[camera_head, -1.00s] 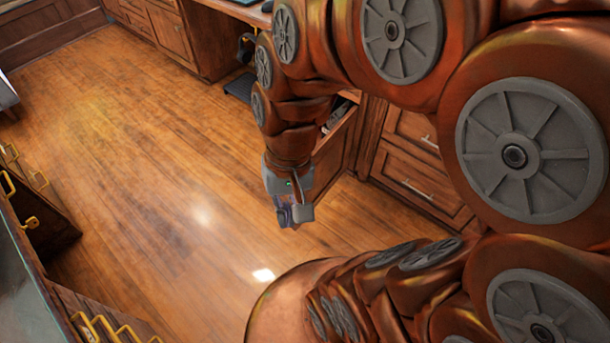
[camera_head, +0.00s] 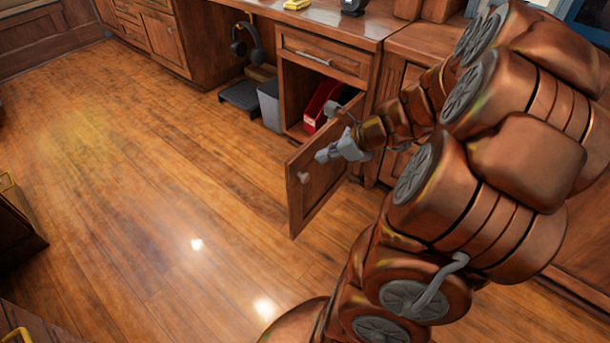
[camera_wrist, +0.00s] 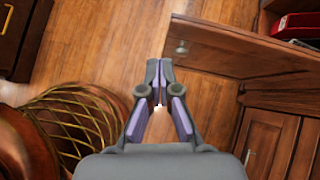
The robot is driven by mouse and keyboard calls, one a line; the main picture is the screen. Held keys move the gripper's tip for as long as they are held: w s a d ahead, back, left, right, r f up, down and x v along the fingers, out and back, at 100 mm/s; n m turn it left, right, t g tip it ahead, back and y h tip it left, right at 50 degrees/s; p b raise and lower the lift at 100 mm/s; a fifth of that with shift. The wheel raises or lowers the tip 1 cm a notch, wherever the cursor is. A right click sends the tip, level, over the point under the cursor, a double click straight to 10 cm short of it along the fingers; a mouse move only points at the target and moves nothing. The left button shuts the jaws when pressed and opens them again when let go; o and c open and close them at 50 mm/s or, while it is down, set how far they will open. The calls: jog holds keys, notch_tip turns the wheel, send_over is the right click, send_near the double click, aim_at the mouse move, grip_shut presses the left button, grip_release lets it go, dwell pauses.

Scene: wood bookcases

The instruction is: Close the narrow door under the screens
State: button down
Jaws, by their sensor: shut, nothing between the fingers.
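The narrow wooden cabinet door (camera_head: 315,190) stands open, swung out over the floor, with a small round knob (camera_head: 303,177) near its free edge. In the wrist view the door (camera_wrist: 240,45) and its knob (camera_wrist: 182,47) are up and right of the fingers. My gripper (camera_head: 322,156) is shut and empty. In the head view it overlaps the upper part of the door; I cannot tell whether it touches. The wrist view shows the fingertips (camera_wrist: 159,68) together, apart from the knob. The screens are not in view.
The open cabinet holds a red bin (camera_head: 321,103). A drawer (camera_head: 321,59) is shut above it. A grey bin (camera_head: 269,104) and headphones (camera_head: 251,42) are at its left. The wooden floor (camera_head: 150,200) is clear in front; other drawers (camera_head: 18,220) stand at the left edge.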

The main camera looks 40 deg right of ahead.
jog(key=d+f+m+b, duration=0.1)
jog(key=d+f+m, duration=0.2)
jog(key=d, duration=0.1)
jog(key=b, duration=0.5)
send_near(297, 162)
jog(key=shift+t+h, duration=0.4)
jog(key=shift+s+a+f+x, duration=0.1)
jog(key=shift+s+x, duration=0.05)
jog(key=shift+x, duration=0.95)
jog(key=shift+s+a+f+x, duration=0.1)
jog(key=shift+x, duration=0.95)
jog(key=shift+s+a+f+x, duration=0.1)
jog(key=shift+s+x, duration=0.05)
jog(key=shift+x, duration=0.95)
jog(key=shift+r, duration=0.1)
